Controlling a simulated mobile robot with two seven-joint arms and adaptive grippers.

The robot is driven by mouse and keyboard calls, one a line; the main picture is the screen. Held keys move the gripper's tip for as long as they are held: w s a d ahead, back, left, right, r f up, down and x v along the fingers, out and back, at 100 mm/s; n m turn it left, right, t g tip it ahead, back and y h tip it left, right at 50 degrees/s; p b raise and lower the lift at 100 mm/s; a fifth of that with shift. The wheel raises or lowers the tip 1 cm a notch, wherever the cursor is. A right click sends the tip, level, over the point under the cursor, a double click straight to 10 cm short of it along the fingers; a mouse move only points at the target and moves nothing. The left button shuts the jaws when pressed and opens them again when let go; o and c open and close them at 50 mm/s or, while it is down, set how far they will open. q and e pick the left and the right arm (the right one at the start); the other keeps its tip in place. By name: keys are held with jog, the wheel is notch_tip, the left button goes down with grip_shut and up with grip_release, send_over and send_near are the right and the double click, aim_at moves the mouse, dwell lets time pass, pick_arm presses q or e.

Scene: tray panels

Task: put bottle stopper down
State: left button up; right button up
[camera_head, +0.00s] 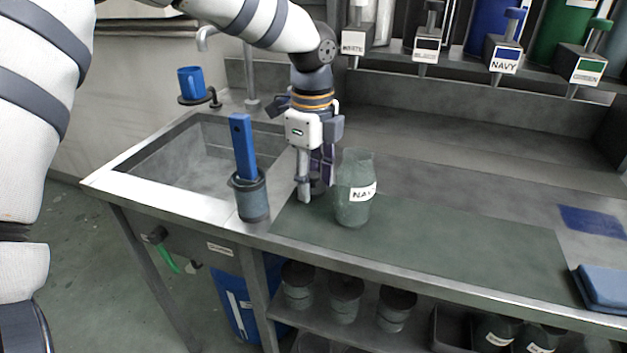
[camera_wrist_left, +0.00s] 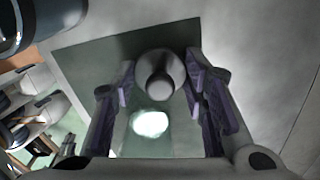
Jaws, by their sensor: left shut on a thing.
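My left gripper (camera_head: 315,188) points down over the dark green mat (camera_head: 460,240), close to the left of the bottle labelled NAVY (camera_head: 353,205). It is shut on the bottle stopper, a grey round piece with a narrower knob, which shows between the fingers in the left wrist view (camera_wrist_left: 160,72). In the head view the fingers mostly hide the stopper. It is low, near the mat, but I cannot tell whether it touches. The bottle stands upright on the mat, and its top is uncovered. My right gripper is not in view.
A dark cup (camera_head: 252,203) holding a blue-handled tool (camera_head: 243,145) stands left, by the sink (camera_head: 190,165). A blue mug (camera_head: 190,82) sits behind it. Dispensers (camera_head: 503,58) line the back. Folded blue cloth (camera_head: 605,287) lies at the right. The mat right of the bottle is clear.

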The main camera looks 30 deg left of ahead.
aim_at(313, 174)
pick_arm(q)
jog(key=shift+f, duration=0.35)
jog(key=o, duration=0.8)
jog(key=shift+o, duration=0.2)
notch_tip(313, 174, up, 12)
jog(key=shift+r, duration=0.15)
